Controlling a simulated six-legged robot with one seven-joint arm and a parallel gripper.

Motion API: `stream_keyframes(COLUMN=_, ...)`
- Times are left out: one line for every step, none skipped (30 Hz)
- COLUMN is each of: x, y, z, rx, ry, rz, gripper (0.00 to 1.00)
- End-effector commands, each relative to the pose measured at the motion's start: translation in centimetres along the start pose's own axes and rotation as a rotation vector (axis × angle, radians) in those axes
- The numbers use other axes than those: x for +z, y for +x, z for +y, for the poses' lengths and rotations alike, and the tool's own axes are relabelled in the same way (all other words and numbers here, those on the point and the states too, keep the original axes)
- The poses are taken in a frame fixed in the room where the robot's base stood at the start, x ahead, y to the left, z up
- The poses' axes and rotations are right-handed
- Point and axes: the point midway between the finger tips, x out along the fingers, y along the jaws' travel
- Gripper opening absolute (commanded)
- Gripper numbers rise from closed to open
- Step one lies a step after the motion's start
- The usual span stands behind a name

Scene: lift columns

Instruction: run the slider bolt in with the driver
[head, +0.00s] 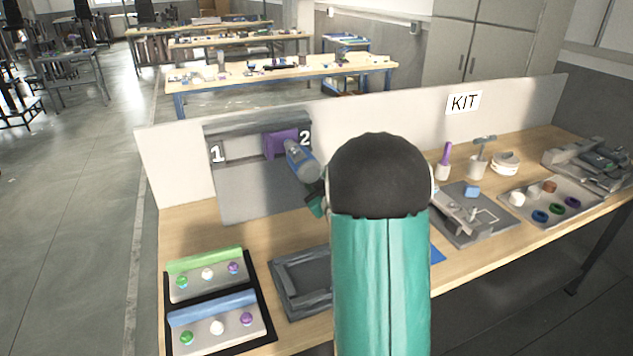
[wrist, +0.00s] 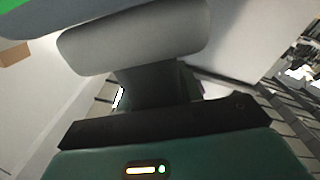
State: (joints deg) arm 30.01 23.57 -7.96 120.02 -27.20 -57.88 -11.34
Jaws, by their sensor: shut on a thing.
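The purple slider (head: 281,143) sits on the rail of the upright grey panel (head: 250,190), beside the number 2. The driver (head: 302,163), a blue-grey cylinder, points at the slider's front face. Its tip and the bolt are hidden, so I cannot tell whether they touch. My gripper (head: 318,196) is at the driver's near end, partly hidden behind my arm, and is shut on the driver. In the wrist view a grey rounded body, seemingly the driver (wrist: 130,38), lies across the dark gripper parts (wrist: 160,88).
The number 1 marks the panel's empty left side. Left front is a black tray (head: 262,300) with green and blue blocks and coloured knobs. A grey frame (head: 300,285) lies beside it. Right are a fixture plate (head: 480,232), cups and a parts tray (head: 540,217). A white partition (head: 160,165) stands behind.

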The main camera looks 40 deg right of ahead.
Motion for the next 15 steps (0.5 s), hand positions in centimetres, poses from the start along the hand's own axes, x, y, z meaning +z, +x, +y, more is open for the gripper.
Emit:
stream_keyframes(x=-0.21, y=0.12, z=0.12, rx=0.002, ry=-0.001, rz=0.005, gripper=0.00)
stream_keyframes(x=-0.21, y=0.14, z=0.12, rx=0.002, ry=-0.001, rz=0.005, gripper=0.00)
stream_keyframes(x=-0.21, y=0.18, z=0.12, rx=0.002, ry=-0.001, rz=0.005, gripper=0.00)
stream_keyframes(x=-0.22, y=0.22, z=0.12, rx=0.002, ry=-0.001, rz=0.005, gripper=0.00)
stream_keyframes(x=-0.21, y=0.24, z=0.12, rx=0.002, ry=-0.001, rz=0.005, gripper=0.00)
stream_keyframes(x=-0.22, y=0.29, z=0.12, rx=0.002, ry=-0.001, rz=0.005, gripper=0.00)
stream_keyframes(x=-0.22, y=0.32, z=0.12, rx=0.002, ry=-0.001, rz=0.005, gripper=0.00)
stream_keyframes(x=-0.22, y=0.34, z=0.13, rx=0.002, ry=-0.001, rz=0.005, gripper=0.00)
stream_keyframes(x=-0.23, y=0.38, z=0.13, rx=0.002, ry=-0.001, rz=0.005, gripper=0.00)
stream_keyframes(x=-0.23, y=0.41, z=0.13, rx=0.002, ry=-0.001, rz=0.005, gripper=0.00)
stream_keyframes(x=-0.23, y=0.44, z=0.13, rx=0.002, ry=-0.001, rz=0.005, gripper=0.00)
stream_keyframes(x=-0.23, y=0.48, z=0.13, rx=0.002, ry=-0.001, rz=0.005, gripper=0.00)
stream_keyframes(x=-0.23, y=0.51, z=0.13, rx=0.002, ry=-0.001, rz=0.005, gripper=0.00)
stream_keyframes(x=-0.23, y=0.54, z=0.13, rx=0.002, ry=-0.001, rz=0.005, gripper=0.00)
stream_keyframes(x=-0.23, y=0.58, z=0.13, rx=0.002, ry=-0.001, rz=0.005, gripper=0.00)
